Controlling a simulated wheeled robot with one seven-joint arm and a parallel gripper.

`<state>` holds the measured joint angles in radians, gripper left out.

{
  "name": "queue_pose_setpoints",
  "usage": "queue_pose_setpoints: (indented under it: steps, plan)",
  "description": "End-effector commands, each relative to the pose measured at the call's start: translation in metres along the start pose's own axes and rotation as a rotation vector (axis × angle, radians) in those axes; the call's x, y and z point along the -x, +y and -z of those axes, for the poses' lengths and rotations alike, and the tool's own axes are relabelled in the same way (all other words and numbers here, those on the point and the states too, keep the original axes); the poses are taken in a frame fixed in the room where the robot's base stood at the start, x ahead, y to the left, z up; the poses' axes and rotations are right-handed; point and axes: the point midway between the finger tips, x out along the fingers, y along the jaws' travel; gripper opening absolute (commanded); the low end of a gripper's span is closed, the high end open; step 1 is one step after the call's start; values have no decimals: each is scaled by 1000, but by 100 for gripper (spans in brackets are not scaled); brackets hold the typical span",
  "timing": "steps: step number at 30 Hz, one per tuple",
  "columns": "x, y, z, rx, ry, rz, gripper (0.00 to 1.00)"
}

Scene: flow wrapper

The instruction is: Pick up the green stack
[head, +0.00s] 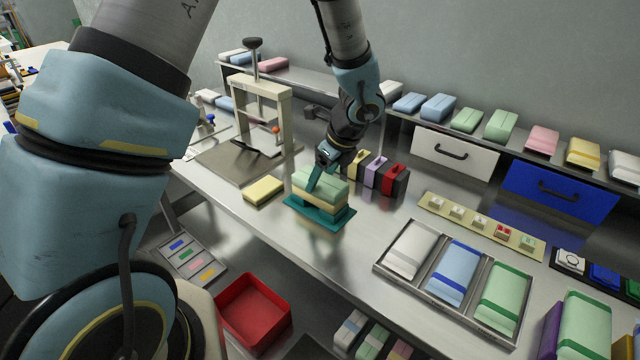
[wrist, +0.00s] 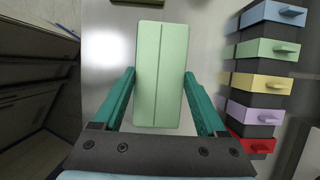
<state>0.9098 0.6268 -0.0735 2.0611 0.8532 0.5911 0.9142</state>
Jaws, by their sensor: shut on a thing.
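The green stack (head: 328,180) is made of pale green packs with a yellowish layer beneath. The stack's underside is hidden.
A yellow pack (head: 263,190) lies left of the stand. A press (head: 262,115) stands behind left. Yellow, purple and red handled blocks (head: 375,174) stand close on the right. A tray (head: 450,285) of wrapped packs lies front right. A red bin (head: 253,310) sits below the table edge.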

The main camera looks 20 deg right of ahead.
Motion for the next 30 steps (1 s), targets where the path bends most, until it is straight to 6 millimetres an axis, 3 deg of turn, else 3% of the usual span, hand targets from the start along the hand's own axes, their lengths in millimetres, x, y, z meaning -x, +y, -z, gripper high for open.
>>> queue_pose_setpoints:
  steps: [2,10,17,30]
  plan:
    - [0,0,0,0,0,0,44]
    - [0,0,0,0,0,0,13]
    - [6,-1,-3,3,-1,2,13]
    - [76,-1,-33,4,-2,3,13]
